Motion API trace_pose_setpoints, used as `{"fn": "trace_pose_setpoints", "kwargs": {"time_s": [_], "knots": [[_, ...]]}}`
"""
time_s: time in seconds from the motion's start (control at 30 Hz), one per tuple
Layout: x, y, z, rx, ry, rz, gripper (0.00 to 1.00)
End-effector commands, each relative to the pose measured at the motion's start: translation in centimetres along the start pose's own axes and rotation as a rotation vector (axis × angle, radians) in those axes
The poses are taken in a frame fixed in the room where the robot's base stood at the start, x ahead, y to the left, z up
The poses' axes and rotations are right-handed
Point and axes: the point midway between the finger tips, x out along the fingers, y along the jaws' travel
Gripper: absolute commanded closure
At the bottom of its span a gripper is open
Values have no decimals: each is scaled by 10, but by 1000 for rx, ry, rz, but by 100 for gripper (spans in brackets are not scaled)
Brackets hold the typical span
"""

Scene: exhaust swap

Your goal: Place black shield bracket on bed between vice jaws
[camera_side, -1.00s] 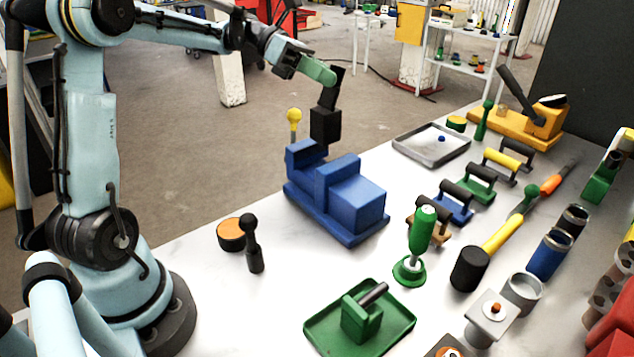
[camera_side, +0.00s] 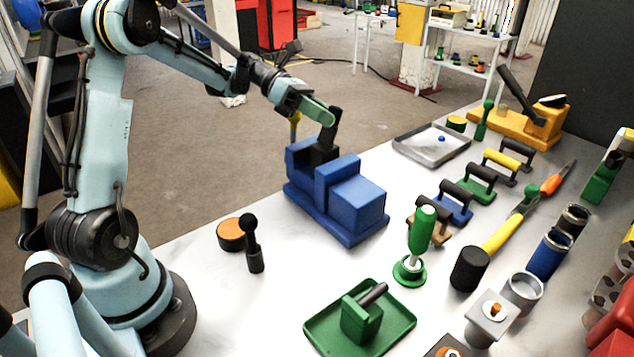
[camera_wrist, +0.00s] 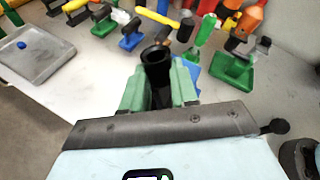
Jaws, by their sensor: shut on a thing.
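The blue vice (camera_side: 345,205) stands on the white bench, with its jaws at its back left end. The black shield bracket (camera_side: 322,150) is upright, its lower part between the vice jaws in the side view. Whether it touches the bed is hidden by the blue jaws. My gripper (camera_side: 330,117), with green fingers, is shut on the bracket's upper part. In the wrist view, the bracket (camera_wrist: 157,62) shows dark between the green fingers of my gripper (camera_wrist: 158,90); the vice is mostly hidden there.
A green screwdriver (camera_side: 421,235), a green tray (camera_side: 318,325), several handled blocks and a grey tray (camera_side: 405,150) stand around the vice. Bare bench lies in front of it, beside an orange-topped tin (camera_side: 231,236).

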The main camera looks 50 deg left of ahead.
Motion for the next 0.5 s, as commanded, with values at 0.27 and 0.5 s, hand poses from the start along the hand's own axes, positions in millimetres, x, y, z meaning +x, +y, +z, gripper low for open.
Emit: {"fn": "trace_pose_setpoints", "kwargs": {"time_s": [0.27,0.5], "knots": [[1,1,-2,0,0,0,63],[1,1,-2,0,0,0,46]]}}
